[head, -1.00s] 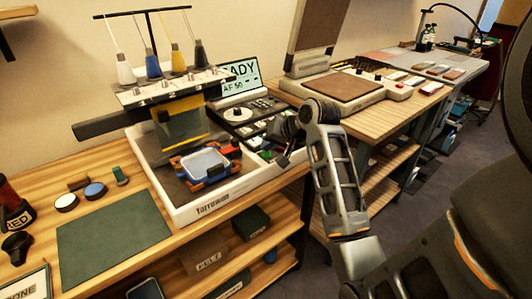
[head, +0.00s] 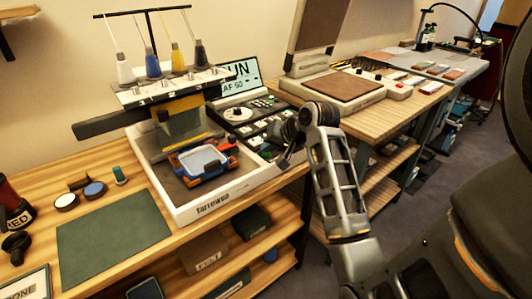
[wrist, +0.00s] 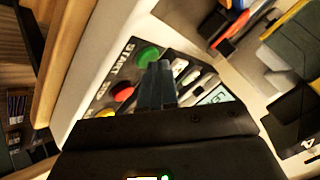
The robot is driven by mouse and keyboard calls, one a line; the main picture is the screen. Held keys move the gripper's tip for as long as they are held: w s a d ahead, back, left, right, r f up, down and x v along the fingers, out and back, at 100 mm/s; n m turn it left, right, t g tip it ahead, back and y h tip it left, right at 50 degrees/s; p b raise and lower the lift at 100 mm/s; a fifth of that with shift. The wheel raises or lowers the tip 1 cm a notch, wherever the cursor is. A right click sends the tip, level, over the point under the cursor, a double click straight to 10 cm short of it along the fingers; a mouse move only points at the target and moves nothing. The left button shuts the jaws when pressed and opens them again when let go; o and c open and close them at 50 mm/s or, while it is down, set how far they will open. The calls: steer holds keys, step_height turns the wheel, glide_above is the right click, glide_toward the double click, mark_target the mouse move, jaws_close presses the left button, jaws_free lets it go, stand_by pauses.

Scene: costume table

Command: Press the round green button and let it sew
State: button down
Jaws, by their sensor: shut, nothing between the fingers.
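The embroidery machine (head: 215,203) stands on the wooden table with a blue-framed hoop (head: 203,160) under its needle head. Its screen (head: 239,78) reads "RUN". In the wrist view the round green button (wrist: 147,56) is on the dark control panel, with a red button (wrist: 123,93) beside it. My gripper (wrist: 159,68) is shut and empty. Its fingertips are right beside the green button in the picture; I cannot tell whether they touch it. In the head view my gripper (head: 284,162) is over the panel's front right, partly hidden by my wrist.
A green mat (head: 113,234) lies on the table at left. Thread cones (head: 153,65) stand above the machine. A heat press (head: 344,88) with a raised lid stands on the table to the right.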

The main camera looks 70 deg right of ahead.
mark_target(269, 155)
stand_by(0.3)
steer(key=shift+r+p, duration=0.85)
steer(key=shift+p, duration=0.25)
steer(key=shift+r, duration=0.1)
step_height(269, 155, up, 5)
steer(key=p, duration=0.5)
